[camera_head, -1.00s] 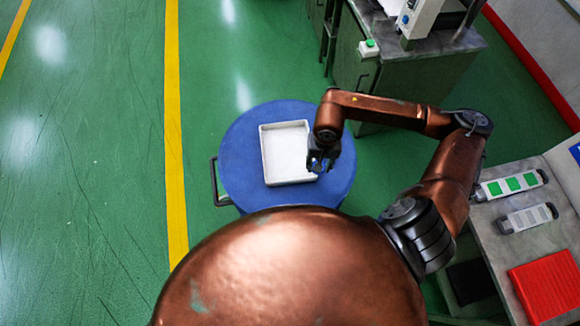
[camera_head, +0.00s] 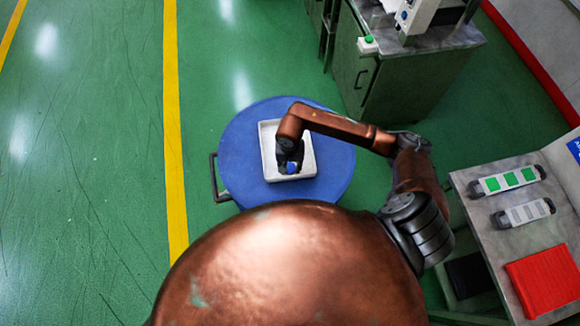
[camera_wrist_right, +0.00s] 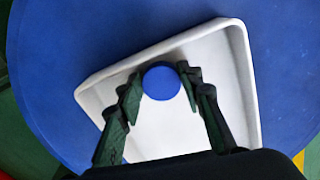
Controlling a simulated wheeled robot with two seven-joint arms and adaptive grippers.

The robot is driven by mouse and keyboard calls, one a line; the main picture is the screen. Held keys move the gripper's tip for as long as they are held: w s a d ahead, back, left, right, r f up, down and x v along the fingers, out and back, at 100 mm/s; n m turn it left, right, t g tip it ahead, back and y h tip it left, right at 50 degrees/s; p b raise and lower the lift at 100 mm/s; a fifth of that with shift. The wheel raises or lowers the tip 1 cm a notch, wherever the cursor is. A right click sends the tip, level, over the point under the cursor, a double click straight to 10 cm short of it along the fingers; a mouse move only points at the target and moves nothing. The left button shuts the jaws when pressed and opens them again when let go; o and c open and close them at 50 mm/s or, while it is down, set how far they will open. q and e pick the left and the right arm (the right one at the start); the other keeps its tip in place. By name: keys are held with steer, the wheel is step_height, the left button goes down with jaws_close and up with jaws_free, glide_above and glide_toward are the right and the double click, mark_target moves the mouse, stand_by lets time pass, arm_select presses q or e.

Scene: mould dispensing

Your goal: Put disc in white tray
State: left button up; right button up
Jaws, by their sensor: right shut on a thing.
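The white tray (camera_head: 308,160) lies on the round blue tabletop in the head view. It fills much of the right wrist view too (camera_wrist_right: 240,75). My right gripper (camera_head: 290,170) is over the inside of the tray, pointing down. In the right wrist view its fingers (camera_wrist_right: 160,83) are closed on a round blue disc (camera_wrist_right: 161,83), which is in front of the tray's white floor. The disc also shows as a small blue spot at the fingertips in the head view (camera_head: 291,168). Whether it touches the tray floor I cannot tell. My left gripper is not in view.
The round blue table (camera_head: 335,185) has free room around the tray and a dark handle (camera_head: 214,178) on its left. A grey bench (camera_head: 485,215) at the right holds a red tray (camera_head: 543,280) and two long holders. A green cabinet (camera_head: 405,90) stands behind.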

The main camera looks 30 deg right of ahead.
mark_target(290, 169)
steer(key=shift+f, duration=0.2)
steer(key=o, duration=1.1)
steer(key=shift+o, duration=0.2)
steer(key=shift+r, duration=0.1)
steer(key=shift+r, duration=0.25)
step_height(290, 169, up, 12)
steer(key=shift+f, duration=0.15)
